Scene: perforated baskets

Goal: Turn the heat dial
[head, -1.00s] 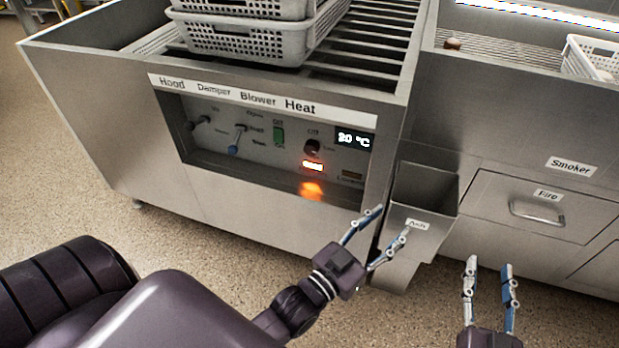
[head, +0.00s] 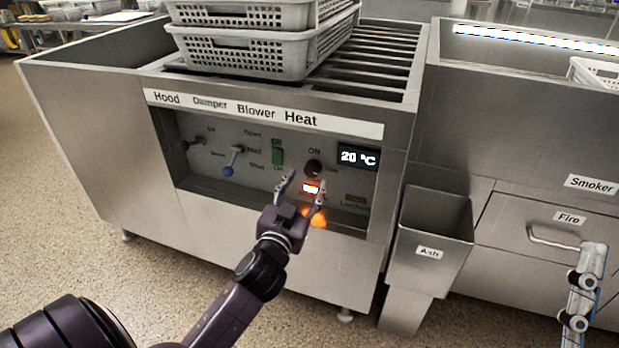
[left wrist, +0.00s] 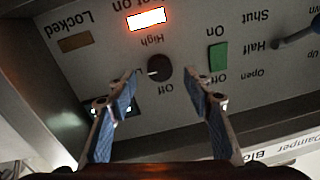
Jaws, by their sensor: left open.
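The heat dial is a dark round knob (head: 313,167) under the "Heat" label, below "Off" on the grey control panel (head: 225,182). In the left wrist view, which shows the panel upside down, the dial (left wrist: 159,67) lies between my fingertips, with a small white mark at its left edge. My left gripper (head: 303,184) is open, its fingers just below the dial in the head view; contact cannot be told. A display (head: 357,157) reads 20 °C. A lit orange-white indicator (left wrist: 146,19) is by the dial.
A green blower switch (head: 277,156) and a damper lever (head: 232,162) are left of the dial. White perforated baskets (head: 245,55) stand on the grate above. An ash bin (head: 436,225) and a fire drawer handle (head: 560,239) are to the right.

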